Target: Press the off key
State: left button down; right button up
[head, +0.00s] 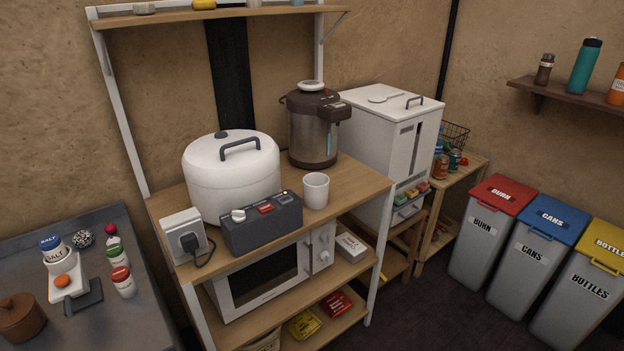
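A dark grey control box (262,228) stands at the front of the upper shelf of the wooden rack. On its sloped top are a white knob (238,215), a red key (265,209) and another small dark control at the right end. The lettering on these is too small to read, so I cannot tell which one is the off key. Neither of my grippers is in the head view.
A white rice cooker (231,178) stands behind the box, and a white cup (315,190) stands to its right. A socket block with a black plug (190,243) is to its left. A brown hot-water pot (313,135) stands further back. A microwave (265,281) sits below.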

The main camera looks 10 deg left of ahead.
aim_at(286, 200)
jog(key=i+l, duration=0.15)
jog(key=l, duration=0.2)
jog(key=i+l+u, duration=0.15)
jog(key=i+l, duration=0.2)
jog(key=l, duration=0.3)
jog(key=i+l+u, duration=0.15)
jog(key=l, duration=0.2)
jog(key=i+l, duration=0.15)
jog(key=l, duration=0.2)
jog(key=u, duration=0.05)
